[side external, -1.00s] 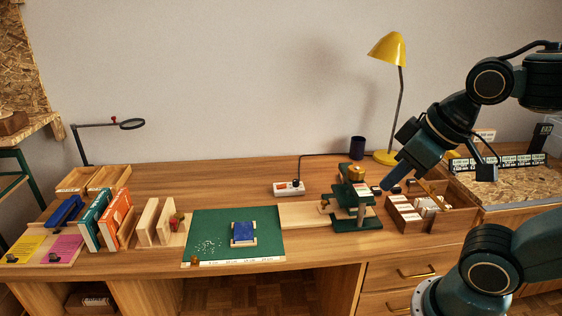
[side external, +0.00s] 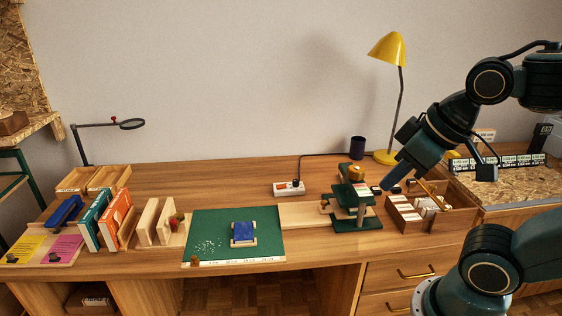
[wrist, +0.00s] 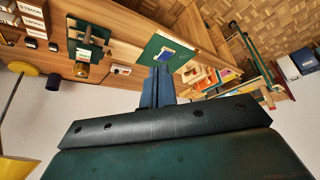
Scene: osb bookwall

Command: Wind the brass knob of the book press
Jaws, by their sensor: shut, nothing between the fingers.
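The book press (side external: 355,205) is a green frame standing on the desk right of centre in the side view. Its brass knob (side external: 356,172) sits on top. The press also shows at the upper left of the wrist view (wrist: 97,36), with the knob (wrist: 81,69) on it. My gripper (side external: 386,186) is to the right of the knob in the side view, apart from it, pointing down and left. In the wrist view my gripper's fingers (wrist: 159,76) are together and empty, and they do not touch the knob.
A wooden box of cartons (side external: 404,216) stands right of the press. A yellow lamp (side external: 388,50) and dark cup (side external: 357,147) are behind it. A power strip (side external: 289,188), green mat (side external: 265,250) with a blue book (side external: 243,232), and upright books (side external: 116,218) lie leftward.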

